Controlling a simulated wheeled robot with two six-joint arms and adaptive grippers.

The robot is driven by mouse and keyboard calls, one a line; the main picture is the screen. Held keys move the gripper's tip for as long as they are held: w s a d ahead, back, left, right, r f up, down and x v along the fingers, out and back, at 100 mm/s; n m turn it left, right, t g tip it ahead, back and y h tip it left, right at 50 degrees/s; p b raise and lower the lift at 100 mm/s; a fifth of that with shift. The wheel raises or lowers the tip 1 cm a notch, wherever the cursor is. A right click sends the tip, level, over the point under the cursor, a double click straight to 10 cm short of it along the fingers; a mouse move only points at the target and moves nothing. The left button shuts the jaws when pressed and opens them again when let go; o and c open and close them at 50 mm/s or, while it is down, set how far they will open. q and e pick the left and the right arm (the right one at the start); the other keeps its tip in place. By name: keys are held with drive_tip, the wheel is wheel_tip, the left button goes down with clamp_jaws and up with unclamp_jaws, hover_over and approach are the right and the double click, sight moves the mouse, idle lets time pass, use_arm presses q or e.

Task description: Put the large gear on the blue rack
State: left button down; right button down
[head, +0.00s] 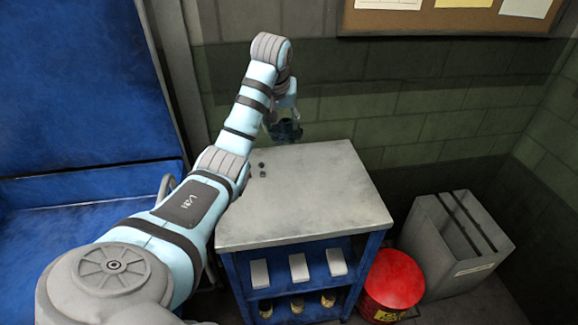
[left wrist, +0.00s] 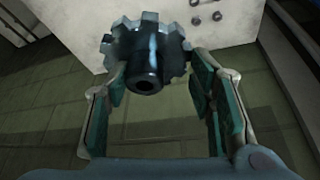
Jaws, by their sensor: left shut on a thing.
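The large gear (head: 286,130) is dark, with blocky teeth and a round hub with a hole. My left gripper (head: 287,112) is shut on it, and it hangs at the far left edge of the blue rack's grey top. The left wrist view shows the gear (left wrist: 145,52) between the two fingers (left wrist: 155,75), its hub facing the camera. The blue rack (head: 372,262) has a flat grey top (head: 310,195) and open shelves below. Whether the gear touches the top cannot be told. My right gripper is not in view.
Several small dark parts (head: 262,169) lie at the top's left side; the rest of the top is clear. White boxes (head: 298,267) and small yellow-banded items (head: 297,305) fill the shelves. A red bin (head: 392,280) and grey box (head: 440,240) stand right. A brick wall (head: 430,130) is behind.

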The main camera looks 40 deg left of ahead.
use_arm(q)
drive_tip(key=f+b, duration=0.4)
drive_tip(key=f, duration=0.2)
drive_tip(key=f+b, duration=0.4)
drive_tip(key=f, duration=0.2)
drive_tip(key=f+b, duration=0.4)
drive_tip(key=f, duration=0.2)
drive_tip(key=shift+s+d+f, duration=0.1)
drive_tip(key=shift+s+f, duration=0.1)
drive_tip(key=shift+s, duration=0.1)
drive_tip(key=c, duration=1.2)
unclamp_jaws()
drive_tip(key=o, duration=0.5)
drive_tip(key=shift+c, duration=0.2)
